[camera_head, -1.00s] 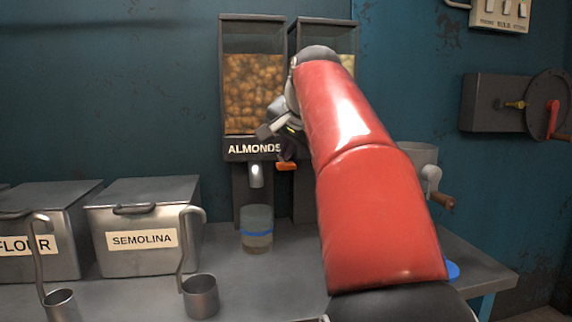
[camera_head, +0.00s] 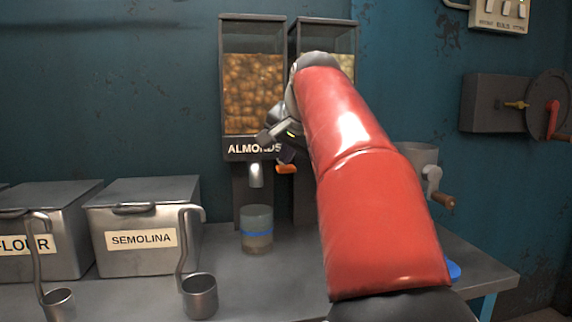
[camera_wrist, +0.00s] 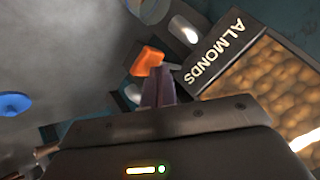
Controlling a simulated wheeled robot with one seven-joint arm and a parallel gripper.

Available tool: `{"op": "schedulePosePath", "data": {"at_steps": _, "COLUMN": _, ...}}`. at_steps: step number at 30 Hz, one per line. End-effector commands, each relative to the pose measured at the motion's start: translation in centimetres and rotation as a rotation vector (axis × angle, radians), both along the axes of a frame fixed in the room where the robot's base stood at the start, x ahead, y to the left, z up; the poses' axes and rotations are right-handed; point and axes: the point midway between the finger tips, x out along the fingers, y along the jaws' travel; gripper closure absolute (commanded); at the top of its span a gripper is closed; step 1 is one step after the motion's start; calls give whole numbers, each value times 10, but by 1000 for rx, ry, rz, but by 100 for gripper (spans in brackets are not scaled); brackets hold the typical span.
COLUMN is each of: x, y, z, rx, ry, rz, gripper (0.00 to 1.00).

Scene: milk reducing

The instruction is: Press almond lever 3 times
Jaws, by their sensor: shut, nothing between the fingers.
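The almond dispenser (camera_head: 253,92) stands against the wall, labelled ALMONDS and holding brown nuts behind its clear front. Its orange lever (camera_head: 286,169) sticks out at the lower right, below the label. The lever also shows in the wrist view (camera_wrist: 147,60), at the fingertips. My gripper (camera_head: 284,153) is shut and empty, just above the lever. In the wrist view my fingers (camera_wrist: 158,80) reach up to the lever, and I cannot tell whether they touch it. A glass cup with a blue band (camera_head: 257,228) stands under the metal spout (camera_head: 256,175).
A second dispenser (camera_head: 342,35) stands to the right, mostly hidden by my red arm. Flour (camera_head: 40,240) and semolina (camera_head: 142,239) boxes and metal ladles (camera_head: 200,296) are at the left. A hand-cranked grinder (camera_head: 425,160) is right of my arm.

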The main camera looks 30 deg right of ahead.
Motion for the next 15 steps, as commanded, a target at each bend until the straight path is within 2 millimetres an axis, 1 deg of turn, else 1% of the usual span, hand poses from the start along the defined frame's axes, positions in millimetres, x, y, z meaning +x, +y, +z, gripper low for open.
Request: {"op": "schedulePosePath", "data": {"at_steps": 15, "x": 0, "y": 0, "z": -8, "rx": 1, "ry": 3, "rz": 0, "gripper": 100}}
